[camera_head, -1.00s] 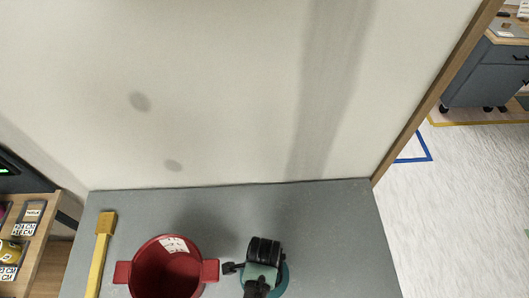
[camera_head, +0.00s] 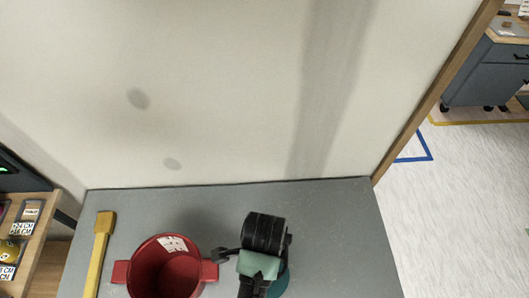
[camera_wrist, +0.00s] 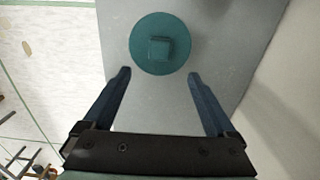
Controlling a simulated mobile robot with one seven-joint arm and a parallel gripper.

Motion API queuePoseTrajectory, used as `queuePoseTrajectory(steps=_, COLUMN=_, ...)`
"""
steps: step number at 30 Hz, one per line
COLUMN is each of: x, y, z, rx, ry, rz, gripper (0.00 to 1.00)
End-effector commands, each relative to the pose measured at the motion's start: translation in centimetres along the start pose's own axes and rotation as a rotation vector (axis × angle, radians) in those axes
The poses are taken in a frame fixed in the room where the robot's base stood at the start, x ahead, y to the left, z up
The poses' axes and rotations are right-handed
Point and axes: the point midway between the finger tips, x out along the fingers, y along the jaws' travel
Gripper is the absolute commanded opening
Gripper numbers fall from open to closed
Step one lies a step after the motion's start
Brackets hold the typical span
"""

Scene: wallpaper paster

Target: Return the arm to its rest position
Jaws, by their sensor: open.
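My gripper (camera_wrist: 160,74) is open, its two dark blue fingers apart with nothing between them. In the wrist view a round teal disc (camera_wrist: 141,54) with a square knob lies on the grey table beyond the fingertips. The gripper is apart from it. In the head view my black and green wrist is above the table at the bottom middle, right of a red pot. It hides most of the teal disc (camera_head: 281,284) and my fingers there.
A pale wall (camera_head: 220,90) rises behind. The table's right part is clear. A wooden shelf (camera_head: 40,215) is at far left.

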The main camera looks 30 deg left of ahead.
Motion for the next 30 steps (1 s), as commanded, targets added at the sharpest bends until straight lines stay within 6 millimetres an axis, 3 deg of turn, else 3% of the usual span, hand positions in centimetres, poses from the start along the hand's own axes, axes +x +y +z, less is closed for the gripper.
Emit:
queuePoseTrajectory(steps=13, x=0.0, y=0.0, z=0.0, rx=0.0, ry=0.0, rz=-0.001, gripper=0.91)
queuePoseTrajectory(steps=17, x=-1.5, y=-3.0, z=-1.6, rx=-0.041, ry=0.038, rz=-0.111, gripper=0.91)
queuePoseTrajectory(steps=20, x=-4.7, y=-7.4, z=-4.1, rx=-0.115, ry=0.119, rz=-0.286, gripper=0.91)
queuePoseTrajectory(steps=23, x=-9.9, y=-12.1, z=-7.3, rx=-0.209, ry=0.252, rz=-0.491, gripper=0.91)
queuePoseTrajectory(steps=27, x=-18.8, y=-16.6, z=-11.4, rx=-0.33, ry=0.491, rz=-0.743, gripper=0.91)
queuePoseTrajectory(steps=30, x=-26.0, y=-18.1, z=-13.8, rx=-0.404, ry=0.697, rz=-0.893, gripper=0.91)
